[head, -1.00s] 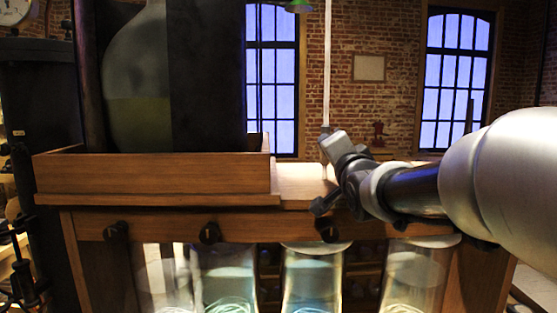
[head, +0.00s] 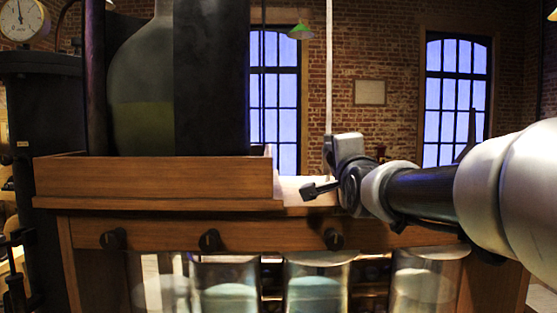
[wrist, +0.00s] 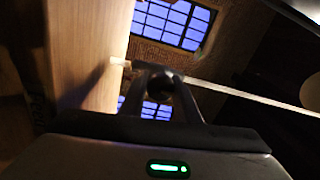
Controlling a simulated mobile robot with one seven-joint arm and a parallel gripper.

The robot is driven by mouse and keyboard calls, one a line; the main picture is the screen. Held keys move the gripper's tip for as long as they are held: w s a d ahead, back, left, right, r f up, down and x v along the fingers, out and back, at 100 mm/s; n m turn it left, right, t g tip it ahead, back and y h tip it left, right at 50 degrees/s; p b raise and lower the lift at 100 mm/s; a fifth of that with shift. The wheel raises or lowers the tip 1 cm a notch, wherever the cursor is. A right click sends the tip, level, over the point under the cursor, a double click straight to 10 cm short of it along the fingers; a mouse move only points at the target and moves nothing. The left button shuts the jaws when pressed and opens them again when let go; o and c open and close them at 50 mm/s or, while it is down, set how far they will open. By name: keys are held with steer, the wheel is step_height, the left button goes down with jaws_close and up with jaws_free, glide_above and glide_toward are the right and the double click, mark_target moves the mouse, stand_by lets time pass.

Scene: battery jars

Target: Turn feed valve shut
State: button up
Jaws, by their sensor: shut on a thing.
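My gripper (head: 340,152) is at the lower end of the pale vertical feed tube (head: 329,70), above the wooden bench. In the wrist view its two fingers (wrist: 162,82) are closed around a small dark round piece (wrist: 160,90), which looks like the feed valve's handle. The tube runs behind the fingers in that view (wrist: 240,95). In the head view the gripper and wrist hide the valve, so its angle cannot be told.
A large glass flask (head: 140,90) stands in a wooden tray (head: 150,183) at the left. Black knobs (head: 209,240) line the bench front, with several glass jars (head: 318,285) below. A pressure gauge (head: 20,18) is at the far left.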

steer(key=o, duration=1)
steer(key=shift+o, duration=0.2)
steer(key=s+f, duration=0.1)
steer(key=s, duration=1.6)
steer(key=shift+s+f+b, duration=0.15)
steer(key=shift+s+b, duration=0.05)
steer(key=shift+b, duration=0.25)
